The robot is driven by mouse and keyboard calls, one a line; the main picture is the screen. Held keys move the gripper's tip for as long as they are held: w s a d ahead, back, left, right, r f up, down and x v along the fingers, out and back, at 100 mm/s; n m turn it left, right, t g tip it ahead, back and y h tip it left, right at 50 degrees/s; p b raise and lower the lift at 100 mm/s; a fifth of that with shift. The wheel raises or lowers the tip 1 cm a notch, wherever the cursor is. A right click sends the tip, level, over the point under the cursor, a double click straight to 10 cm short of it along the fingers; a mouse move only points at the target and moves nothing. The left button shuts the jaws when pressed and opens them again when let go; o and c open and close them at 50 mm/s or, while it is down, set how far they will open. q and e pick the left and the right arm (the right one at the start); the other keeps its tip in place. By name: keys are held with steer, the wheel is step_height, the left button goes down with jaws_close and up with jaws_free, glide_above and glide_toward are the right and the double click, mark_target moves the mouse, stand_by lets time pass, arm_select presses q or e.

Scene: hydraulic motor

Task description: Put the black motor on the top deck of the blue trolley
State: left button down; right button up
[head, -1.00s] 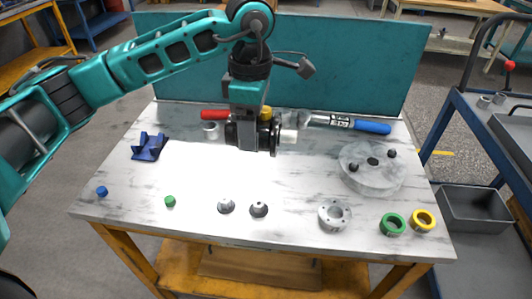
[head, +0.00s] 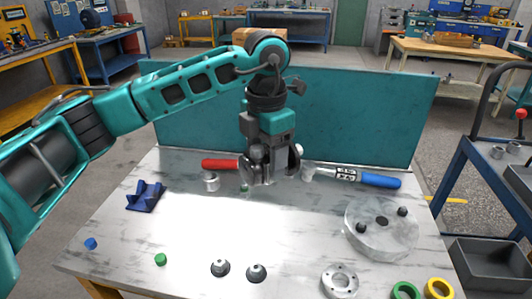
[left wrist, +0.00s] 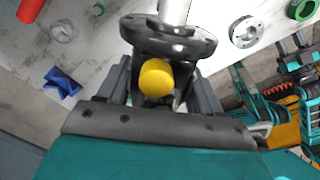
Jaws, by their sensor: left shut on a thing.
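My left gripper (head: 266,178) is shut on the black motor (head: 258,160) and holds it over the back middle of the marbled table. Fingers partly hide the motor in the head view. In the left wrist view the motor's dark round flange (left wrist: 175,38), pale shaft and yellow cap (left wrist: 156,77) show between the fingers (left wrist: 160,95). The blue trolley (head: 497,182) stands at the right, apart from the table and cut off by the picture edge. Small grey cylinders (head: 513,148) stand on its top deck. My right gripper is not in view.
Behind the motor stands a teal panel (head: 350,110). On the table are a blue-handled tool (head: 380,180), a round grey plate (head: 375,235), a blue bracket (head: 145,197) and several rings and caps. A grey bin (head: 490,262) sits low on the trolley.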

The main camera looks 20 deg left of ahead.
arm_select(q)
step_height(320, 180, down, 15)
steer(key=shift+w+d+r+b, duration=0.1)
steer(key=shift+r+b, duration=0.05)
steer(key=shift+b, duration=0.15)
stand_by(0.5)
steer(key=shift+c, duration=0.8)
jaws_free()
steer(key=shift+f, duration=0.25)
